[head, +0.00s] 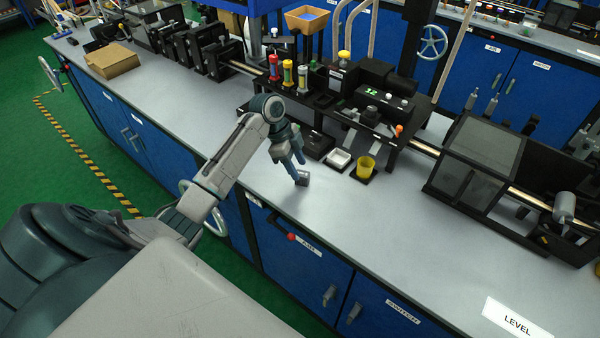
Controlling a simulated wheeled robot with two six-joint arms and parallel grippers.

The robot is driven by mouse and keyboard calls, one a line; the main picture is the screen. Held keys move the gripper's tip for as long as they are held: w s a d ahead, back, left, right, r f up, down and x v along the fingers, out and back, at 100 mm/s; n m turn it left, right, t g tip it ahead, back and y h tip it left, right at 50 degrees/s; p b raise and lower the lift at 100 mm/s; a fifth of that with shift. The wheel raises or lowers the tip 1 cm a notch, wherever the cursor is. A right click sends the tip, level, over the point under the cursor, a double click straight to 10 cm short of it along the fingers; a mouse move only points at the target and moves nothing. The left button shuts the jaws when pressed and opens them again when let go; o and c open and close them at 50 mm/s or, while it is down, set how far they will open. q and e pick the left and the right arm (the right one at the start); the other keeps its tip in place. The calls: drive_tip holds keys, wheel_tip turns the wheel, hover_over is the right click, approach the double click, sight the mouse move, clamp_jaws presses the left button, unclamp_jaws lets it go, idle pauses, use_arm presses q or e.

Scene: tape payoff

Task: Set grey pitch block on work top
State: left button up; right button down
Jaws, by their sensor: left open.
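The small grey block (304,178) is on the grey work top (400,250), near its front edge. My left gripper (297,170) points down at the block. Its jaws are open, and its fingertips are right at the block, partly covering it. Whether the fingers touch the block cannot be told. My right gripper is not in view.
Behind is a black machine with coloured bottles (287,75). A cardboard box (111,60) is at the far left.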

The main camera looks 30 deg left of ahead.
use_arm(q)
drive_tip(key=b+v, duration=0.2)
drive_tip(key=v, duration=0.7)
